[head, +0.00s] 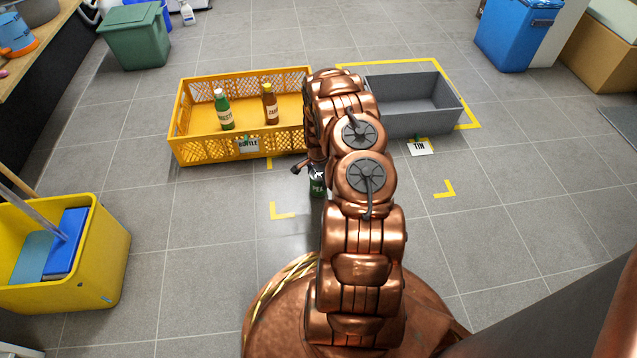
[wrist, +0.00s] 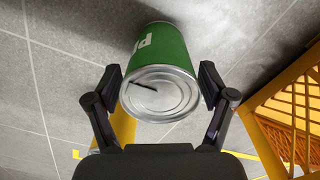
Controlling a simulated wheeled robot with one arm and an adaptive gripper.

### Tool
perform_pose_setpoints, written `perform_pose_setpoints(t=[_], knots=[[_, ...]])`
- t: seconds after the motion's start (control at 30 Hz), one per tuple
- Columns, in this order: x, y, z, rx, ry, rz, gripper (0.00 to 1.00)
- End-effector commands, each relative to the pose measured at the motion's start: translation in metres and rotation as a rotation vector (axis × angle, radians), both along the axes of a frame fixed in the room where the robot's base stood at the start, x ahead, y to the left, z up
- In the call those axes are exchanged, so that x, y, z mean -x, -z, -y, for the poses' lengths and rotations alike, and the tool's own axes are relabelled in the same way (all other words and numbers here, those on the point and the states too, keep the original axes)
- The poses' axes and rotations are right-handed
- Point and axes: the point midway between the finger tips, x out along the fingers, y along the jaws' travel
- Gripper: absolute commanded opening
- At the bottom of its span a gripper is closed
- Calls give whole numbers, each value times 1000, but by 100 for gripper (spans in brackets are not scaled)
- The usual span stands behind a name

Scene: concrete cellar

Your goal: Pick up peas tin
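The peas tin is green with white lettering and stands on the grey floor, partly hidden by my arm in the head view (head: 317,186). In the wrist view the peas tin (wrist: 165,60) shows its silver lid facing the camera, with a dark mark on it. My gripper (wrist: 161,85) is open, with one black finger on each side of the tin near its lid. Narrow gaps seem to show between fingers and tin. In the head view my gripper is mostly hidden behind my arm.
A yellow crate (head: 190,145) labelled BOTTLE holds two bottles (head: 223,110) (head: 270,104). A grey bin (head: 405,122) labelled TIN stands right of it. Yellow corner tape (head: 283,214) marks the floor near the tin. A yellow mop bucket (head: 100,260) stands at left. The floor at right is mostly clear.

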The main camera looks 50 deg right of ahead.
Motion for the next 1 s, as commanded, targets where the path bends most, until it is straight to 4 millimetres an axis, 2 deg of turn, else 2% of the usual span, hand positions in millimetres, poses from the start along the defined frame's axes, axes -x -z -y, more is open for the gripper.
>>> perform_pose_setpoints(t=[0.07, 0.4, 0.63, 0.77, 1.0], knots=[[0, 0, 0, 0, 0, 0, 69], [0, 0, 0, 0, 0, 0, 34], [0, 0, 0, 0, 0, 0, 32], [0, -7, 0, 1, 0, 0, 32], [0, -45, 0, 1, 0, 2, 32]])
